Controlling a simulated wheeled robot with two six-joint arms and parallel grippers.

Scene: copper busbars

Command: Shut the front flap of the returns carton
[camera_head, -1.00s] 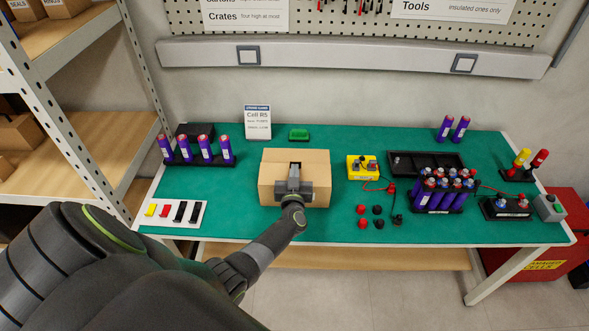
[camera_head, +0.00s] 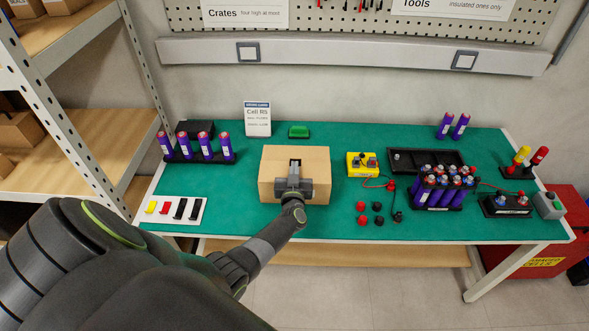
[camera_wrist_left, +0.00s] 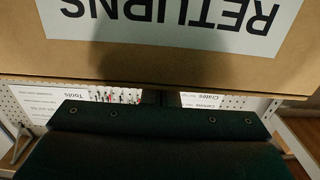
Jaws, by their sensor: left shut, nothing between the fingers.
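The returns carton (camera_head: 311,162) is a brown box near the middle of the green bench. Its top looks flat and covered from the head. The gripper and wrist hide the middle of the front edge, so I cannot tell exactly how the front flap lies. In the left wrist view, a cardboard panel of the carton (camera_wrist_left: 200,70) carries an upside-down RETURNS label (camera_wrist_left: 170,22). The left fingertips are dark and unclear there. My right gripper is not in view.
A yellow block (camera_head: 362,164) and several red and black caps (camera_head: 377,208) lie right of the carton. A rack of purple cells (camera_head: 205,158) stands to its left, and a white tray (camera_head: 160,222) is at front left. A green object (camera_head: 299,132) sits behind.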

